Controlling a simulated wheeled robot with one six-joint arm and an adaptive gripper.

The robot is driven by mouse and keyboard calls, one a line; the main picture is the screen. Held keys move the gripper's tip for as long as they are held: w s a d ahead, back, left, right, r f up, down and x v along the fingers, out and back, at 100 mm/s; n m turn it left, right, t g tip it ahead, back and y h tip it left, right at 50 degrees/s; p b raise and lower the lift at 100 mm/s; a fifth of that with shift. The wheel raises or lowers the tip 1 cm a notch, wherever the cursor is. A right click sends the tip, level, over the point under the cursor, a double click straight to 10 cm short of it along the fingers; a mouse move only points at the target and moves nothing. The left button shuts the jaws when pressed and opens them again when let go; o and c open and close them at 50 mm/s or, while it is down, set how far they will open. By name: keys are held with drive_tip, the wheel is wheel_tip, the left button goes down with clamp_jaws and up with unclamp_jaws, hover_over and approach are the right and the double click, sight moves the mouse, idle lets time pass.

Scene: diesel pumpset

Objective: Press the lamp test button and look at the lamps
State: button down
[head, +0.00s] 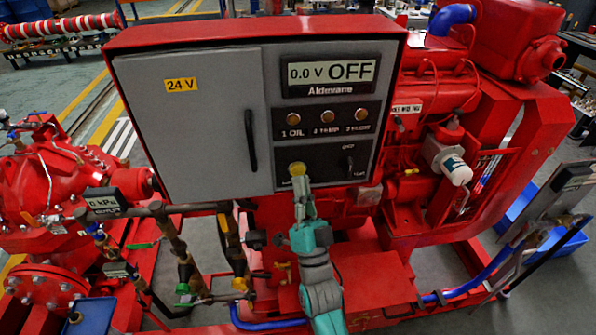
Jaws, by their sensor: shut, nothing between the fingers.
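The red control cabinet has a dark panel with three amber lamps in a row: the first lamp (293,118), labelled 1 OIL, the second lamp (328,116) and the third lamp (361,114). All three look amber; I cannot tell for sure whether they are lit. A round yellow button (297,168) sits at the lower left of the panel. My gripper (300,184) is shut and empty, with its tip right at the button's lower edge. I cannot tell whether it touches or presses the button. The button's lower part and label are hidden.
A display (330,73) above the lamps reads 0.0 V OFF. A dark switch (349,165) is right of the button. The closed grey door (190,130) has a black handle (251,140). Pipes and valves stand below left, and the red engine (430,85) at right.

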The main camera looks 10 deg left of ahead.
drive_tip(key=shift+s+d, duration=0.25)
drive_tip(key=shift+s, duration=0.55)
drive_tip(key=shift+s+d, duration=0.2)
drive_tip(key=shift+s, duration=0.65)
drive_tip(key=shift+s+d, duration=0.25)
drive_tip(key=shift+s, duration=0.55)
drive_tip(key=s+d+f+n+g+h, duration=0.2)
drive_tip(key=s+d+f+g+h, duration=0.3)
drive_tip(key=s+d+f, duration=1.05)
drive_tip(key=s+d+f+g+h, duration=0.1)
drive_tip(key=s+d+g+h, duration=0.1)
drive_tip(key=s, duration=0.9)
drive_tip(key=s+d+f+n+g+h, duration=0.1)
drive_tip(key=s+d, duration=0.4)
drive_tip(key=s, duration=0.6)
drive_tip(key=shift+s+d+f+g+h, duration=0.2)
drive_tip(key=shift+f+g+h, duration=0.35)
drive_tip(key=shift+g+h, duration=0.6)
